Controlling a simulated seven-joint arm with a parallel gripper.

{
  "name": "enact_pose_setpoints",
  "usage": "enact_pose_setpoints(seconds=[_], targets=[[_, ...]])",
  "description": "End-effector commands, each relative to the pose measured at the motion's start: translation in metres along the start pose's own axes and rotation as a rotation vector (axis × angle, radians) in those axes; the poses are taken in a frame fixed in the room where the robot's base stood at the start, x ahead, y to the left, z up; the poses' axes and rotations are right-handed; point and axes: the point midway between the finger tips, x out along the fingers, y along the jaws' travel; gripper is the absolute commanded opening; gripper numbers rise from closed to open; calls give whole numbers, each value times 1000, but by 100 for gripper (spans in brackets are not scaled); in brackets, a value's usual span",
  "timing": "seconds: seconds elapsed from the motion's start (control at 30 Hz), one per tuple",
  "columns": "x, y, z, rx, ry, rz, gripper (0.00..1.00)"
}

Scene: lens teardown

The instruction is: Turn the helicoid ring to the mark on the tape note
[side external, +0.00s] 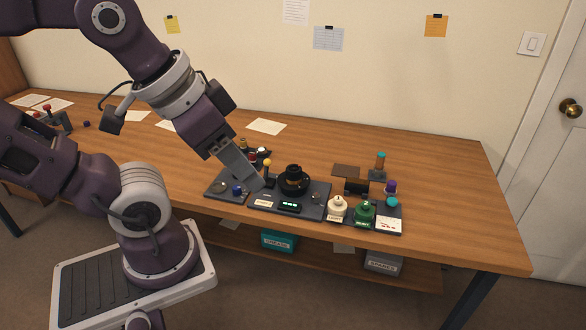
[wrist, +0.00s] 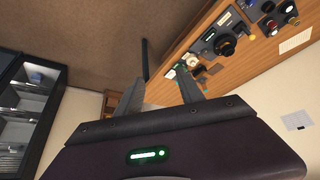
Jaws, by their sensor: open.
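The black lens (side external: 293,184) with its ring stands upright on a dark plate (side external: 318,210); it also shows in the wrist view (wrist: 226,46). I cannot make out separate rings or any mark on it. A small pale label (side external: 263,203), perhaps the tape note, lies at the plate's front left; its writing is too small to read. My gripper (side external: 260,184) is tilted down just left of the lens in the side view. In the wrist view my gripper (wrist: 160,77) has its two fingers wide apart with nothing between them, and the lens is beyond the right finger.
A green-lit display (side external: 289,207) sits in front of the lens. A yellow-topped post (side external: 267,164) is close behind my gripper. The table's right side is clear.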

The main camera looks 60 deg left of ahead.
Motion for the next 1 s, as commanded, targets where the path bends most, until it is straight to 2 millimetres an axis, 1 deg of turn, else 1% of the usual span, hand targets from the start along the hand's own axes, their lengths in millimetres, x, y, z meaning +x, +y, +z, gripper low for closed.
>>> enact_pose_setpoints(seconds=[0.03, 0.07, 0.1, 0.13, 0.17, 0.27, 0.3, 0.37, 0.4, 0.47, 0.5, 0.57, 0.6, 0.7, 0.73, 0.8, 0.83, 0.9, 1.0], targets=[[0, 0, 0, -1, 0, 0, 51], [0, 0, -1, -5, -2, -2, 57], [1, -2, -6, -24, -9, -9, 65], [2, -4, -12, -48, -20, -18, 65], [4, -8, -21, -84, -34, -31, 65], [22, -31, -66, -272, -103, -93, 65], [35, -45, -87, -369, -133, -122, 65], [59, -70, -114, -514, -177, -165, 65], [79, -90, -129, -616, -207, -191, 65], [113, -124, -146, -771, -248, -229, 65], [137, -148, -153, -875, -275, -253, 65], [175, -183, -156, -1027, -311, -284, 65], [198, -205, -154, -1119, -332, -302, 65], [245, -247, -141, -1306, -371, -338, 65], [255, -256, -136, -1347, -378, -345, 65], [272, -270, -128, -1416, -391, -357, 65], [277, -274, -126, -1432, -394, -360, 65], [285, -278, -121, -1454, -398, -365, 65], [300, -278, -112, -1456, -402, -365, 65]])
